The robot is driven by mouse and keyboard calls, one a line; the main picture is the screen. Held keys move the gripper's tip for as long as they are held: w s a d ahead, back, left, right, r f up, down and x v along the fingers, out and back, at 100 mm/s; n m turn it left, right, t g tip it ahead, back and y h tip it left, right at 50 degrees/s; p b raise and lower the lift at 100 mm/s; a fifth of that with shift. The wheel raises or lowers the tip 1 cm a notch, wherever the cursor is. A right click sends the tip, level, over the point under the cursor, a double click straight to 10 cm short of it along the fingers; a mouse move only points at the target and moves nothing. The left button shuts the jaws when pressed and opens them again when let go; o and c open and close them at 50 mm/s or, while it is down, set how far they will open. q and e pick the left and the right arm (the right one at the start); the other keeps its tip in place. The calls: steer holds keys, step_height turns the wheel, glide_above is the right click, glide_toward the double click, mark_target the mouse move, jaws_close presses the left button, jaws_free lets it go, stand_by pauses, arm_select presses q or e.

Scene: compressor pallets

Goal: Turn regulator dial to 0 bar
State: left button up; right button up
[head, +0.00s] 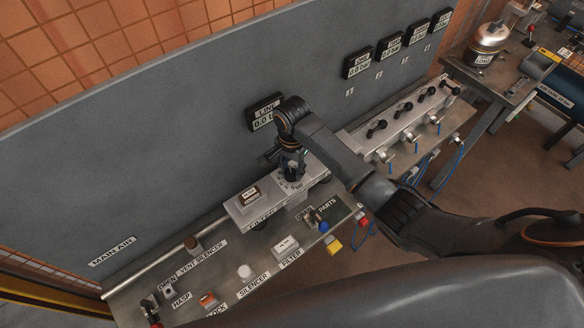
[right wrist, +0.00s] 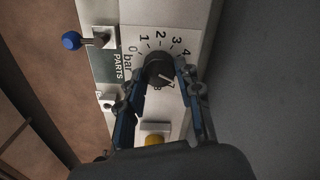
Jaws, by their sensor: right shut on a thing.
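The regulator dial (right wrist: 158,69) is a round black knob on a pale plate in the right wrist view. The printed scale around it shows bar, 0, 1, 2, 3 and 4, and a 7 and 8 at the lower side. A white pointer mark on the knob points to the lower right, away from the 0. My right gripper (right wrist: 165,76) is shut on the dial, one finger at each side. In the head view my right gripper (head: 292,172) reaches down over the regulator and hides most of the dial. My left gripper is not in view.
The LINE display (head: 264,113) on the grey panel reads 0.0, partly hidden by my arm. Labelled parts, including a filter (head: 286,246), lie on the bench. A valve manifold (head: 405,118) stands to the right.

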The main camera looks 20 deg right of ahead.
steer(key=n, duration=0.8)
steer(key=shift+w+a+n, duration=0.1)
steer(key=shift+a+n, duration=0.05)
steer(key=shift+n, duration=0.25)
steer(key=n, duration=0.4)
steer(key=shift+a+n, duration=0.1)
steer(key=shift+n, duration=0.2)
steer(key=n, duration=0.8)
steer(key=shift+a, duration=0.1)
steer(key=n, duration=0.4)
steer(key=shift+s+n, duration=0.2)
steer(key=shift+n, duration=0.1)
steer(key=n, duration=0.4)
steer(key=shift+s+n, duration=0.1)
steer(key=shift+n, duration=0.2)
steer(key=n, duration=0.4)
steer(key=shift+n, duration=0.3)
